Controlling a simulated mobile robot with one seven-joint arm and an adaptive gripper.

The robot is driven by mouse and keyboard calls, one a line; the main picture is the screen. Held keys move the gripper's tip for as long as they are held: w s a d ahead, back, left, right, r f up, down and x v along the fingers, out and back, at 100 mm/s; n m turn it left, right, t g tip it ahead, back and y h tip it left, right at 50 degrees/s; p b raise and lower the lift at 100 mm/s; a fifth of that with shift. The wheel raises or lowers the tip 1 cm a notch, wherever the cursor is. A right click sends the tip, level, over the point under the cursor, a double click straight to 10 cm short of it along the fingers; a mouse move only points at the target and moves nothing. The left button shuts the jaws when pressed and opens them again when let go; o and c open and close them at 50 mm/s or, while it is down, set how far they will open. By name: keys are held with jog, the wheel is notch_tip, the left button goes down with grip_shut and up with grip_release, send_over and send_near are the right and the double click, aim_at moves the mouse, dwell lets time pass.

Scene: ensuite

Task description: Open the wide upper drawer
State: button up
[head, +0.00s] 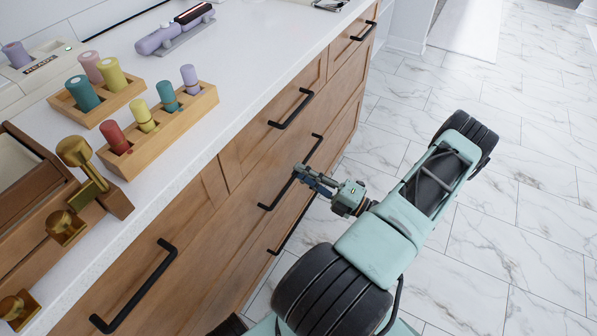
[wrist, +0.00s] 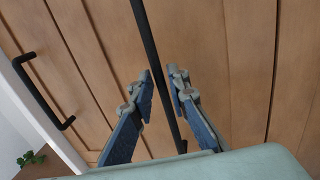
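The wide upper drawer (head: 235,215) is a wooden front below the row of smaller top drawers, and it looks closed. Its long black bar handle (head: 267,207) shows in the head view, partly behind my gripper (head: 304,174). In the wrist view the handle (wrist: 151,45) runs from the top edge down between the two blue-grey fingers of my gripper (wrist: 163,82). The fingers stand on either side of the bar, with a narrow gap visible; the gripper looks open. Whether either fingertip touches the bar or the drawer front is unclear.
A smaller upper drawer's handle (head: 291,108) is above; it also shows in the wrist view (wrist: 43,90). Another handle (head: 290,227) is below. Wooden holders (head: 165,130) with coloured pegs stand on the white counter (head: 245,50). The marble floor (head: 480,235) is clear to the right.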

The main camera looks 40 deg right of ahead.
jog(key=shift+x, duration=0.75)
grip_shut()
